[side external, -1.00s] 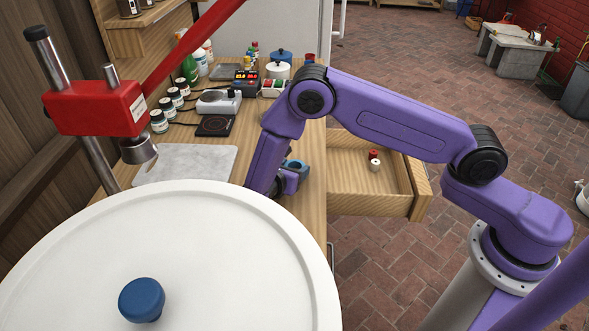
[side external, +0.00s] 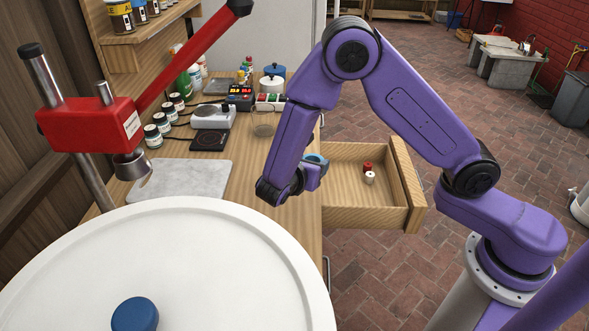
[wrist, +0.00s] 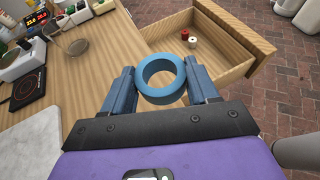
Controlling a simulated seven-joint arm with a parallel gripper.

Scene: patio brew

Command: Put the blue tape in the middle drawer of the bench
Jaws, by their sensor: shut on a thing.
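The blue tape (wrist: 140,77) is a thick ring held between the two fingers of my gripper (wrist: 160,84) in the wrist view. In the side view, the tape (side external: 318,160) shows at the tip of my gripper (side external: 313,170), near the bench's right edge and beside the open drawer. An open wooden drawer (side external: 402,172) sticks out from the right side of the bench. It also shows ahead of the tape in the wrist view (wrist: 235,45). A red spool and a white spool lie inside it. Which drawer level it is cannot be told.
The bench top (side external: 250,215) holds a grey slab (side external: 185,180), several small jars, a scale (side external: 208,117) and a hot plate (side external: 210,140). A red lever press (side external: 90,124) stands at the left. A large white lid (side external: 180,265) fills the foreground. Most of the drawer floor is bare.

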